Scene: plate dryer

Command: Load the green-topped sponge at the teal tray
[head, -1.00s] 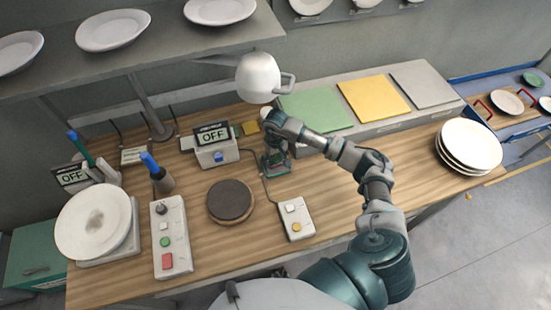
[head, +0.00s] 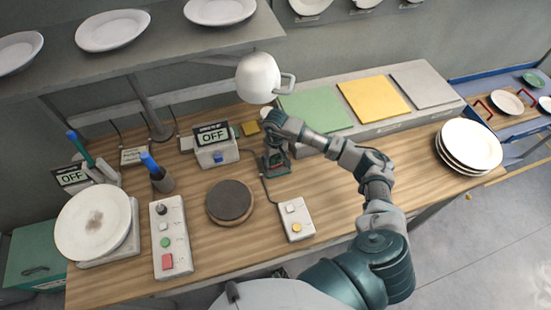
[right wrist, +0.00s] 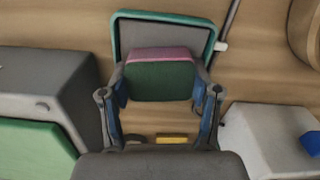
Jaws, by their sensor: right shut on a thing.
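In the right wrist view my right gripper (right wrist: 160,100) is shut on the green-topped sponge (right wrist: 160,82), a block with a dark green face and a pink side. The teal tray (right wrist: 205,24), with a teal rim and a grey inside, lies just beyond and around the sponge in that view. I cannot tell whether the sponge touches the tray. In the head view the right gripper (head: 276,160) points down at the middle of the table, and it mostly hides the tray and sponge. My left gripper is not in view.
A box with an OFF display (head: 216,152) stands left of the gripper. A two-button box (head: 296,220) and a round dark plate (head: 230,201) are nearer. A grey ledge (head: 350,118) with green, yellow and grey mats lies behind right. Stacked plates (head: 470,145) stand far right.

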